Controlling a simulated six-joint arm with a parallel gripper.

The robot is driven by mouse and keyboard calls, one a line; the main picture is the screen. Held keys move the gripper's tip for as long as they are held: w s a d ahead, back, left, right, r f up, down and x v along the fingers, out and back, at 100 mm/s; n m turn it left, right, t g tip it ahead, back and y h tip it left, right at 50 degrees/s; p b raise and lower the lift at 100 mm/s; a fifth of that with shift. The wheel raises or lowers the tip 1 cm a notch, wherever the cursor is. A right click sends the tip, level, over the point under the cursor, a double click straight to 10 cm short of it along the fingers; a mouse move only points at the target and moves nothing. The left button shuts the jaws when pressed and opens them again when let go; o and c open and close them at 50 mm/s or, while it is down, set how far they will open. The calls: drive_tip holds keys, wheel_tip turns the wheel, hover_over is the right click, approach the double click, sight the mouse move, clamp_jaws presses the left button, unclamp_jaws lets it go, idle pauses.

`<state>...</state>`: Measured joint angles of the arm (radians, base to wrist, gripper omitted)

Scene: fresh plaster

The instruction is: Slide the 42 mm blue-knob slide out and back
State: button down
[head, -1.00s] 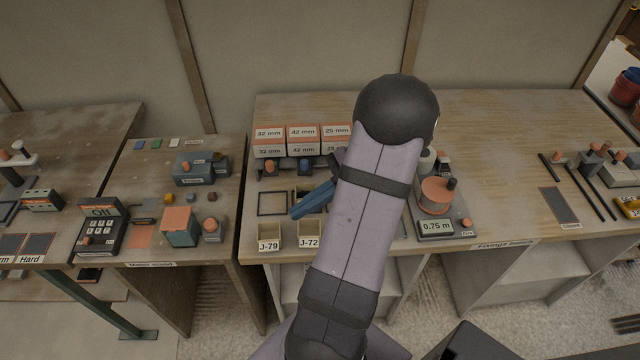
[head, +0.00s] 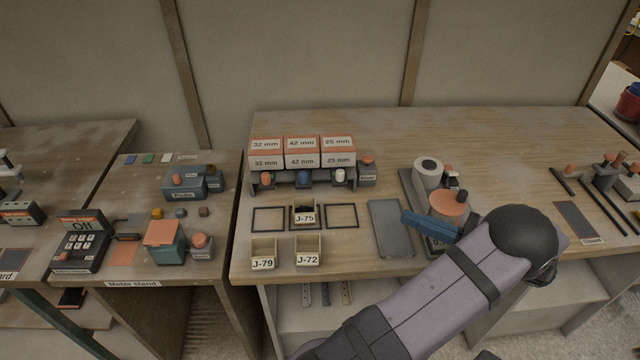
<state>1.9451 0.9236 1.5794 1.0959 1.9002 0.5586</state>
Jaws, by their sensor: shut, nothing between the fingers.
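The 42 mm dispenser box (head: 301,153) stands in the middle of a row of three, between the 32 mm and 25 mm boxes. Its blue knob (head: 303,178) shows at the front below the label, with a salmon knob to its left and a white one to its right. My gripper (head: 406,218) is the blue part at the arm's end, to the right of the knobs and well apart from them. It is shut and empty, in front of the machine with the salmon disc.
Bin J-75 (head: 304,214) sits in the middle outlined square below the blue knob. Bins J-79 (head: 263,253) and J-72 (head: 308,250) stand at the bench's front edge. A grey plate (head: 391,229) lies right of the squares. The salmon-disc machine (head: 448,207) stands behind my gripper.

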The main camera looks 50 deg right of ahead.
sight(307, 178)
drive_tip(key=w+a+p, duration=0.1)
drive_tip(key=w, duration=0.6)
drive_tip(key=w+a+p, duration=0.2)
drive_tip(key=w, duration=0.6)
drive_tip(key=w+a+p, duration=0.1)
drive_tip(key=w, duration=0.7)
drive_tip(key=shift+w+a, duration=0.15)
drive_tip(key=shift+a, duration=0.2)
drive_tip(key=shift+w+d, duration=0.2)
drive_tip(key=shift+w, duration=0.3)
drive_tip(key=shift+d+r, duration=0.15)
drive_tip(key=shift+r, duration=0.05)
drive_tip(key=shift+s+d+f+b, duration=0.1)
drive_tip(key=shift+s+d+b, duration=0.15)
drive_tip(key=shift+s, duration=1.05)
drive_tip(key=shift+s+d+f+b, duration=0.1)
drive_tip(key=shift+s+d+b, duration=0.15)
drive_tip(key=shift+s, duration=1)
drive_tip(key=shift+s+d+b, duration=0.15)
drive_tip(key=shift+s+d, duration=0.1)
drive_tip(key=shift+s, duration=1.05)
